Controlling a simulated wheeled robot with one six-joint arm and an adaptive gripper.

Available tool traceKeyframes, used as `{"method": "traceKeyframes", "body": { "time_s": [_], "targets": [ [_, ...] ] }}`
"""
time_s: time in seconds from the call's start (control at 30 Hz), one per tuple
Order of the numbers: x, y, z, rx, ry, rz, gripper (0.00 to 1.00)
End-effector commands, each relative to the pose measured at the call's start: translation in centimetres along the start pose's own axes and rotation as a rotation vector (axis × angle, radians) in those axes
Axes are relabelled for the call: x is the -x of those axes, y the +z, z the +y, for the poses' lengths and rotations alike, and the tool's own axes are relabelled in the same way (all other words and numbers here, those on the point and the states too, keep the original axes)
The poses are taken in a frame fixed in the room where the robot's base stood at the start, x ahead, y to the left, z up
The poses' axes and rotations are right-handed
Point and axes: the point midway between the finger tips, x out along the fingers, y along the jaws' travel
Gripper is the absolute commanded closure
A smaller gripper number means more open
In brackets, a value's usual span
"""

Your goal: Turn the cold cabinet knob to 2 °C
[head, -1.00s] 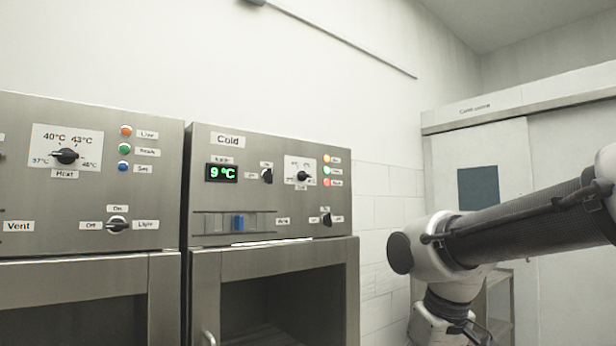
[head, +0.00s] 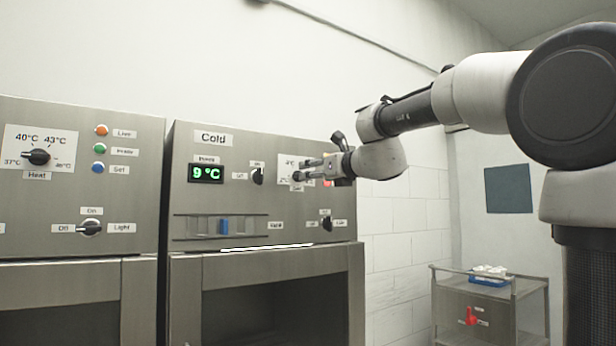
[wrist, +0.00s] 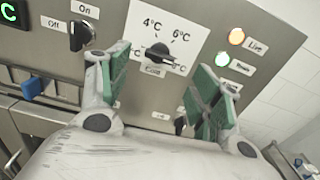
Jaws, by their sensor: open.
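The cold cabinet (head: 215,150) has a green display (head: 206,173) reading 9 °C. Its black temperature knob (wrist: 158,53) sits on a white dial plate marked 4 °C, 6 °C and, at lower right, 8 °C; the lower-left mark is mostly hidden by a finger. The knob lies roughly crosswise in the wrist view; I cannot tell which end is the pointer. My gripper (wrist: 163,82) is open and empty, with its green-padded fingers apart on either side below the knob in that picture. In the head view my gripper (head: 303,170) is before the dial plate (head: 284,163), partly covering it.
An On/Off knob (wrist: 81,36) is left of the dial and lit buttons (wrist: 236,37) are right of it. A blue slider (head: 224,227) and a light knob (head: 327,224) sit lower. The heat cabinet (head: 80,180) stands left; a cart (head: 455,290) stands right.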

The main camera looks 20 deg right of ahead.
Motion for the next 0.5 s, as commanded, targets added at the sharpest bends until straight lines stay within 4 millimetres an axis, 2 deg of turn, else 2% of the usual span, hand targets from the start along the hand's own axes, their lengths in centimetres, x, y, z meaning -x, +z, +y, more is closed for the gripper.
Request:
{"method": "traceKeyframes", "body": {
  "time_s": [0.17, 0.5],
  "targets": [
    [-1.1, -0.1, 0.0, -0.054, 0.001, 0.002, 0.36],
    [-6.5, -0.1, 0.1, -0.051, 0.003, 0.002, 0.36]
  ]
}}
